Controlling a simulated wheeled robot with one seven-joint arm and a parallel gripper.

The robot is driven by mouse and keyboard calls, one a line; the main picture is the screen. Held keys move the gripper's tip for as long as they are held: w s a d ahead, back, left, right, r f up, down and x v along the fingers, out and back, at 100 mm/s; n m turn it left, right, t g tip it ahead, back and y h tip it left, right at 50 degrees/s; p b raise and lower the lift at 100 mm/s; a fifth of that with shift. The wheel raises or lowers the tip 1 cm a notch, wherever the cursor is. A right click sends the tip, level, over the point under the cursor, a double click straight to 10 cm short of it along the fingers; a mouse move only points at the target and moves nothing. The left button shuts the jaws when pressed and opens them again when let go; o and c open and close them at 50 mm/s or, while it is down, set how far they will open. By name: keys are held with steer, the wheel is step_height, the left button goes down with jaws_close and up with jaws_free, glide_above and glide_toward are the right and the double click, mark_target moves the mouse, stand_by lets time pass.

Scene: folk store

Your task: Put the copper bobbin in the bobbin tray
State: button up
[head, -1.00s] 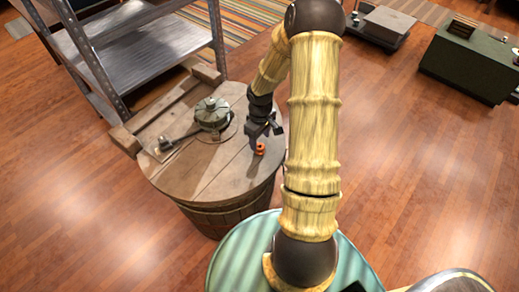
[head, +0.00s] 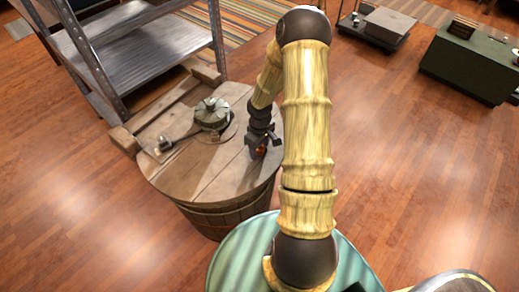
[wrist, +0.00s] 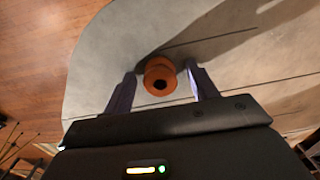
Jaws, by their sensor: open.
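The copper bobbin (head: 261,149), a small orange spool, stands on the round wooden barrel top near its right edge. In the head view my gripper (head: 257,154) is down at it and partly hides it. In the wrist view my gripper (wrist: 163,88) is open, and the bobbin (wrist: 159,66) shows between the two fingers, toward their tips. A small gap shows beside the fingers, so it does not look gripped. I cannot pick out the bobbin tray for certain in either view.
The barrel top (head: 195,172) also bears a round grey metal device (head: 212,113) with an arm reaching left. A metal shelf rack (head: 130,55) stands behind at left. A dark green cabinet (head: 470,62) and a low cart (head: 375,32) stand across open wood floor at right.

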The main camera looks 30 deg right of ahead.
steer(key=c, duration=1.1)
steer(key=shift+c, duration=0.2)
steer(key=shift+s+d+r, duration=0.1)
step_height(320, 180, up, 10)
steer(key=p, duration=0.1)
